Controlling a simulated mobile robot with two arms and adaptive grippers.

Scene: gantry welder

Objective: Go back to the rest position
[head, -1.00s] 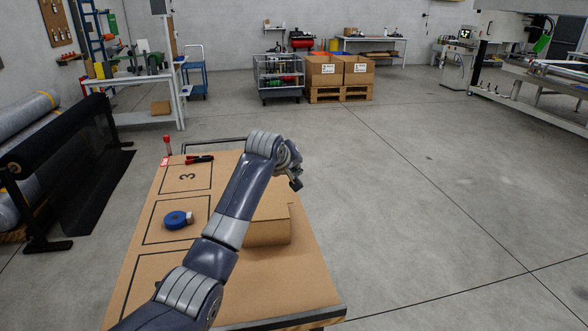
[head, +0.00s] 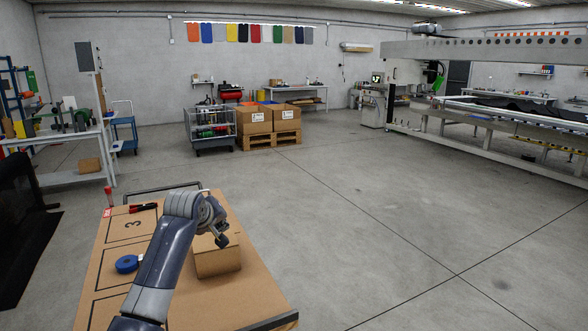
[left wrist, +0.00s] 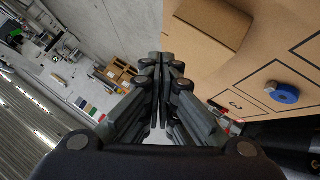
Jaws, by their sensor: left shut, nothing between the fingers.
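My left arm reaches over the workbench (head: 240,300) in the head view, and its gripper (head: 222,241) hangs above a cardboard box (head: 217,262) on the bench. In the left wrist view the fingers (left wrist: 161,65) are together with nothing between them. The cardboard box (left wrist: 212,22) also shows there, beyond the fingers and apart from them. My right gripper is in neither view.
A blue tape roll (head: 127,264) and a red-and-black tool (head: 143,207) lie in outlined spaces on the bench. A black roll stand (head: 25,230) is at left. Boxes on a pallet (head: 270,140) stand far back. The floor on the right is clear.

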